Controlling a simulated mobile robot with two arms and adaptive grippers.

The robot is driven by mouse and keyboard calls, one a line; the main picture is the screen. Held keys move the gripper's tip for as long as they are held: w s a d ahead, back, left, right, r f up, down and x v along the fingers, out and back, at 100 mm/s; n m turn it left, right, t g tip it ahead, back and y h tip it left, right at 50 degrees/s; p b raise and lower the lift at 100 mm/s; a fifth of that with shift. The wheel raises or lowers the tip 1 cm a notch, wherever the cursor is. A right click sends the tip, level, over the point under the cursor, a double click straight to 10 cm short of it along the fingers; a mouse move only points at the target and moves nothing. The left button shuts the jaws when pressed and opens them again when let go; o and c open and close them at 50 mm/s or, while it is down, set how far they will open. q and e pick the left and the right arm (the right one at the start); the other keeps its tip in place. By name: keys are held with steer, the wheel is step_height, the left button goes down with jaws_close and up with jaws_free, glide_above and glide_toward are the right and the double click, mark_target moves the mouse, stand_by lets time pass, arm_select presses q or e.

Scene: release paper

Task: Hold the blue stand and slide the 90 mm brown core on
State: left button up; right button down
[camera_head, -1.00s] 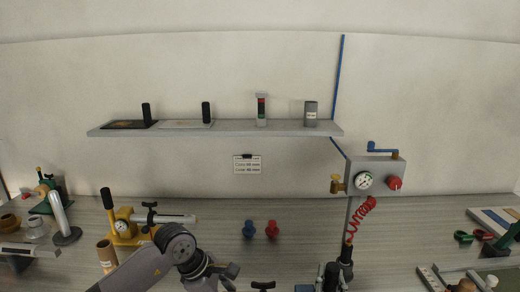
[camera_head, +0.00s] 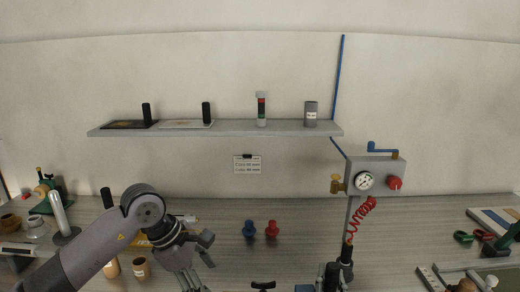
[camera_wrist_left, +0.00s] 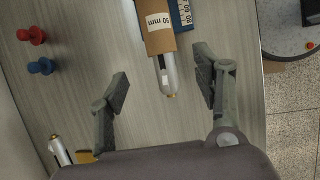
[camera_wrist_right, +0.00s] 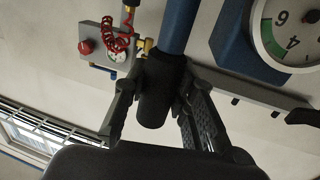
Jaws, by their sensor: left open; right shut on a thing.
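In the left wrist view, the brown core (camera_wrist_left: 181,42) with a "90 mm" label is around a silver spindle (camera_wrist_left: 168,78). The spindle's rounded, yellow-tipped end sticks out of the core. My left gripper (camera_wrist_left: 161,84) is open, its fingers on either side of that end, not touching the core. In the right wrist view, my right gripper (camera_wrist_right: 153,96) is shut on the black grip of the blue stand (camera_wrist_right: 178,26). The stand's blue body (camera_wrist_right: 232,44) and round gauge (camera_wrist_right: 290,30) show at the right. The core's far end is cut off by the view.
Two brown cores (camera_head: 141,268) stand on the bench by my left arm. A yellow stand (camera_head: 143,241) is mostly hidden behind that arm. A blue peg (camera_head: 249,228) and a red peg (camera_head: 272,228) stand mid-bench, with clear bench around them. A grey gauge box (camera_head: 377,172) is at the right.

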arm_select(q)
steer(key=shift+v, duration=0.8)
arm_select(e)
steer(key=c, duration=1.7)
jaws_free()
steer(key=shift+r, duration=0.2)
steer(key=o, duration=0.5)
steer(key=shift+f, duration=0.15)
steer(key=shift+c, duration=0.2)
